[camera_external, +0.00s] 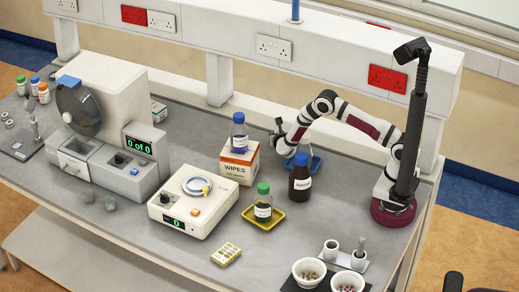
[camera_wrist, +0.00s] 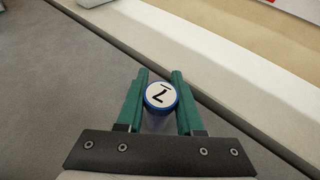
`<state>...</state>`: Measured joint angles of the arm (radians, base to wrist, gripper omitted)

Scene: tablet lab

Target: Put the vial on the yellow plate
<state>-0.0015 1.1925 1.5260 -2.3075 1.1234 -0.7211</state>
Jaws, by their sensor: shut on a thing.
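The vial shows in the wrist view as a round blue-rimmed cap (camera_wrist: 160,96) with a white top and a dark mark like a 7. My gripper (camera_wrist: 160,92) is shut on it, with one green finger on each side. In the external view my gripper (camera_external: 278,126) is small, behind the brown bottle and right of the wipes box; the vial cannot be made out there. The yellow plate (camera_external: 276,222) lies nearer the front, and a green-capped bottle (camera_external: 263,203) stands on it.
A brown bottle (camera_external: 300,180) stands near a blue plate (camera_external: 315,163). A blue-capped bottle (camera_external: 239,134) stands on the wipes box (camera_external: 238,162). A balance (camera_external: 193,204) is left of the yellow plate. A yellow pill box (camera_external: 226,254) and mortars (camera_external: 309,270) are in front.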

